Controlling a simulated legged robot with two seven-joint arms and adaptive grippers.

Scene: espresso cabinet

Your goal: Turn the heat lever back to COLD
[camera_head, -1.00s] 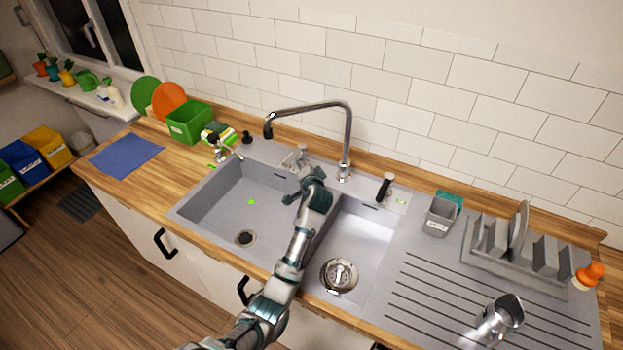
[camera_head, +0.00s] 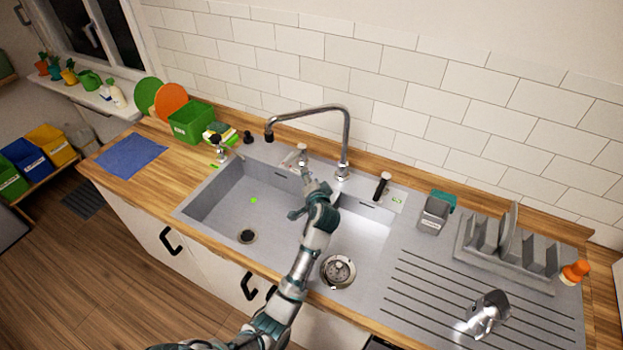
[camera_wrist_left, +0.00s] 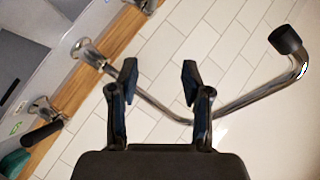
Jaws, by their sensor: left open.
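A black-handled lever (camera_head: 382,186) stands on a chrome base at the back rim of the sink, right of the tall faucet (camera_head: 347,150). A small green label (camera_head: 397,199) sits beside it, too small to read. The lever also shows in the left wrist view (camera_wrist_left: 42,134), at the lower left, with its handle leaning out. My left gripper (camera_head: 306,182) is over the back of the sink, left of the faucet base and apart from the lever. In the left wrist view the jaws (camera_wrist_left: 158,75) are open and empty, with the faucet pipe behind them. My right gripper is out of view.
A pale metal fitting (camera_head: 297,157) stands close behind my left gripper. The faucet spout arches above it. A grey caddy (camera_head: 433,215), a dish rack (camera_head: 510,262) and a metal jug (camera_head: 487,315) stand to the right. A green bin (camera_head: 190,122) stands at the left.

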